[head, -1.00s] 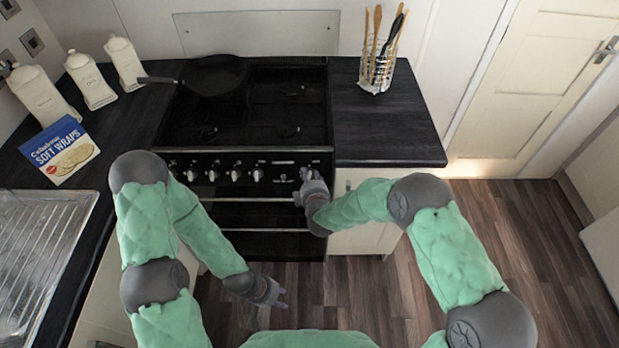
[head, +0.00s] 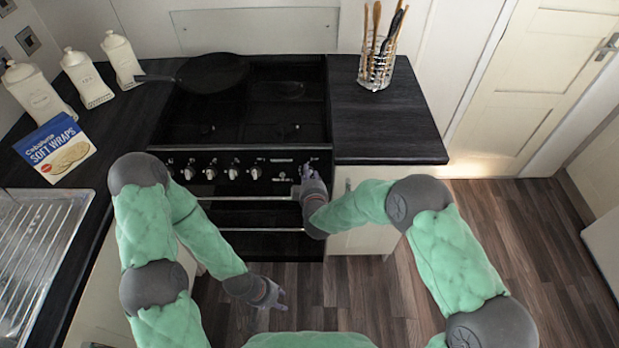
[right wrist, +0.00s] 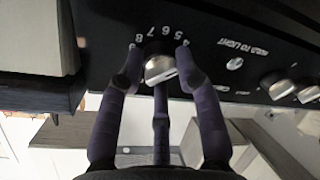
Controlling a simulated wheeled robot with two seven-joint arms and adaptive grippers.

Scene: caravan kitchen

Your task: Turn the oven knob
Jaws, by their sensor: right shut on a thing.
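The oven (head: 262,214) has a black front panel with a row of silver knobs. In the head view my right gripper (head: 306,168) is at the right end of that row and hides the knob there. In the right wrist view that oven knob (right wrist: 160,69) is silver, with white numbers around it on the panel. My right gripper (right wrist: 157,72) has its purple fingers around this knob and is shut on it. My left gripper (head: 279,299) hangs low in front of the oven, away from the knobs; its finger opening is too small to judge.
A black pan (head: 212,73) stands on the hob. A glass utensil jar (head: 377,68) is on the right worktop (head: 385,125). White canisters (head: 87,79) and a wraps packet (head: 56,148) are on the left. Other knobs (right wrist: 282,88) lie close beside the gripped one. The floor at right is clear.

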